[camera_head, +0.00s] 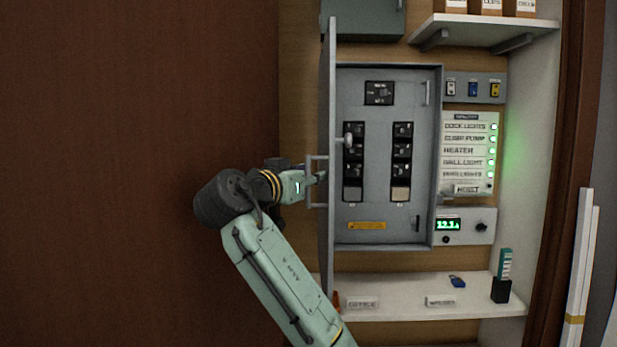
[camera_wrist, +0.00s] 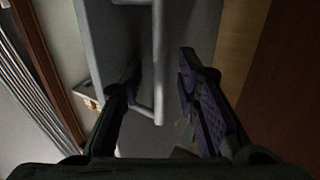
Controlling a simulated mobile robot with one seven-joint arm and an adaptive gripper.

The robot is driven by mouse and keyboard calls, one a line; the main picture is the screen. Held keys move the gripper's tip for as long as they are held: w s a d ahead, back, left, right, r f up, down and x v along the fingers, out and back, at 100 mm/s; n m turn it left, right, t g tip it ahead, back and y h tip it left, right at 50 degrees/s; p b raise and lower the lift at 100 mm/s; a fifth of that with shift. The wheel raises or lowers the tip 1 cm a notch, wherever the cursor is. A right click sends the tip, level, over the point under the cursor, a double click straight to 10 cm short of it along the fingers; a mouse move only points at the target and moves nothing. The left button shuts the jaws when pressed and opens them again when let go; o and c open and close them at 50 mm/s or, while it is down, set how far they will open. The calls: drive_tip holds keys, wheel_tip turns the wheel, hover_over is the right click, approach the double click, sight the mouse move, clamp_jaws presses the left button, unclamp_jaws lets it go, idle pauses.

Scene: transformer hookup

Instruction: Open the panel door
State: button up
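The grey panel door (camera_head: 328,110) stands swung out from the left side of the electrical panel (camera_head: 372,235), seen nearly edge-on in the head view. Its bar handle (camera_head: 311,182) is on the door's left face. My gripper (camera_head: 316,178) is at the handle, from the left. In the wrist view, my gripper (camera_wrist: 160,72) has its two dark fingers apart, with the handle (camera_wrist: 158,55) between them and a visible gap on the right side. The door (camera_wrist: 118,50) shows as a grey slab behind the left finger. Contact between left finger and handle cannot be told.
Breaker switches and a label plate are exposed inside the panel. A lower shelf (camera_head: 400,308) holds small items, and an upper shelf (camera_head: 490,32) holds boxes. A display box (camera_head: 465,226) is right of the panel. The brown wall (camera_head: 130,120) at left has clear room before it.

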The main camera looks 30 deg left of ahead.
drive_tip(key=s, duration=1.2)
drive_tip(key=shift+a, duration=0.25)
